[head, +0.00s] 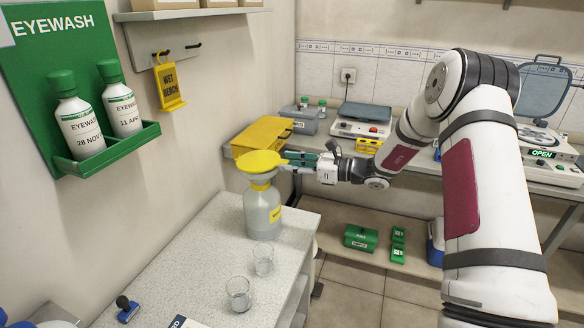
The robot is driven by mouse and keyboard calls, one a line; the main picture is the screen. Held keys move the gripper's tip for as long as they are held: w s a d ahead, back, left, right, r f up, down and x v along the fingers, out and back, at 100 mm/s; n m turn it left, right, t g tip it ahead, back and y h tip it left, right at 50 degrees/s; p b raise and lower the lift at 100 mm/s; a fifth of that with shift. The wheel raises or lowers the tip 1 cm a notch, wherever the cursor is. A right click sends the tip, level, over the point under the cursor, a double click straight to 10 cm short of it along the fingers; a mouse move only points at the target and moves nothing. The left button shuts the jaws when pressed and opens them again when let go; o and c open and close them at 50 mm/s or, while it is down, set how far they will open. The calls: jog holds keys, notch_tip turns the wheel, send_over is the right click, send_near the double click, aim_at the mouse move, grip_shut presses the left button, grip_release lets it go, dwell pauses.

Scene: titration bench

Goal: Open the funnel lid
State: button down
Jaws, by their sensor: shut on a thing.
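The yellow funnel lid (258,161) is a round disc that looks roughly level on top of the funnel. A little of the yellow funnel (262,181) shows beneath it. The funnel stands in the mouth of a grey waste bottle (262,213) with a yellow label, upright on the speckled bench. My gripper (287,161) reaches in from the right and is shut at the lid's right edge. The exact grip on the lid is small and partly hidden by the fingers.
Two clear glass beakers (239,292) stand on the bench (178,265) in front of the bottle. A yellow box (262,134) sits close behind the lid. A green eyewash holder (108,146) hangs on the left wall.

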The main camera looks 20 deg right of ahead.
jog(key=a+r+g+h, duration=0.1)
jog(key=r+h, duration=0.1)
jog(key=r, duration=0.1)
jog(key=w+a+r+g+h, duration=0.1)
jog(key=r, duration=0.2)
jog(key=w+a+r+g+h, duration=0.1)
jog(key=r+g+h, duration=0.1)
jog(key=r, duration=0.1)
jog(key=shift+w+a+r+h+p, duration=0.25)
jog(key=shift+r+h+p, duration=0.05)
jog(key=w+a+r+g+h+b, duration=0.2)
jog(key=w+a+r+h+b, duration=0.1)
jog(key=a, duration=0.4)
notch_tip(320, 180, up, 3)
jog(key=w+b, duration=0.1)
jog(key=w, duration=0.1)
jog(key=shift+w+a+f, duration=0.15)
jog(key=shift+w+a, duration=0.2)
jog(key=shift+a, duration=0.05)
jog(key=c, duration=1.1)
grip_release()
jog(key=shift+g+h, duration=0.3)
jog(key=v, duration=1.2)
jog(key=shift+s+d+f, duration=0.1)
